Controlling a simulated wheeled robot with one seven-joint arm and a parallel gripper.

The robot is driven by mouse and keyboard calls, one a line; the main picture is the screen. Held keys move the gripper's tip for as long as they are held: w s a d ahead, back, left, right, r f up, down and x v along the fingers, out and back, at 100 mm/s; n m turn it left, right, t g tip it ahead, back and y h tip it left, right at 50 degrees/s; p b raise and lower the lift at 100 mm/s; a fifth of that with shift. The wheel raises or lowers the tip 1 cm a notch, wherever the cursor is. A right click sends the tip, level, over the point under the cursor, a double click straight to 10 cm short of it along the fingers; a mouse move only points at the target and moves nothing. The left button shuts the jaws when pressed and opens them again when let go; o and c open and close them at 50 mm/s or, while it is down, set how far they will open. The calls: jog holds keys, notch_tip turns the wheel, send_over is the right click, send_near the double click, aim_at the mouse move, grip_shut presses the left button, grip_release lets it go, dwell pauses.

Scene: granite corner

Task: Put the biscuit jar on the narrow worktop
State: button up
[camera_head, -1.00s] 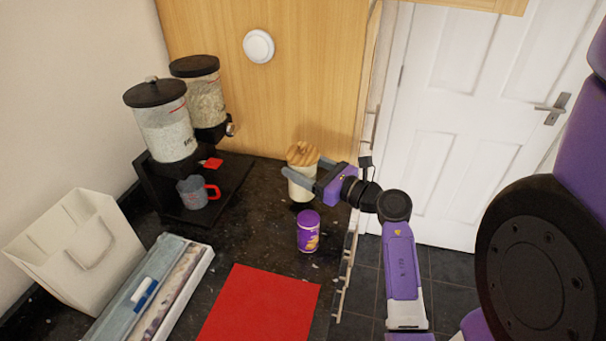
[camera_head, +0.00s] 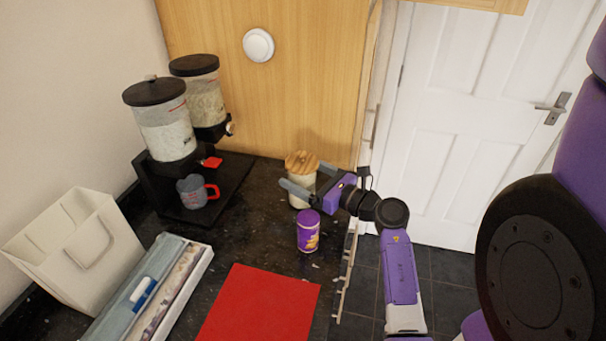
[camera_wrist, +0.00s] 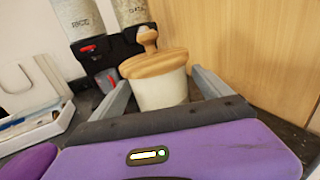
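The biscuit jar (camera_head: 299,196) is a cream jar with a round wooden lid. It stands upright on the dark speckled worktop (camera_head: 252,232), near the wooden panel. In the wrist view the jar (camera_wrist: 161,92) sits between my fingers, with its lid knob above them. My gripper (camera_head: 310,180) is open around the jar body, one finger on each side. Narrow gaps show beside the jar in the wrist view (camera_wrist: 160,88). The near finger hides part of the jar in the head view.
A purple tin (camera_head: 308,232) stands close in front of the jar. A red mat (camera_head: 260,308) lies nearer. A black dispenser stand (camera_head: 160,190) with a grey mug (camera_head: 192,191), a white bag (camera_head: 75,250) and a long box (camera_head: 160,290) fill the left.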

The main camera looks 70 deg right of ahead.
jog(key=shift+r, duration=0.25)
jog(key=b+v, duration=0.2)
jog(key=v, duration=1)
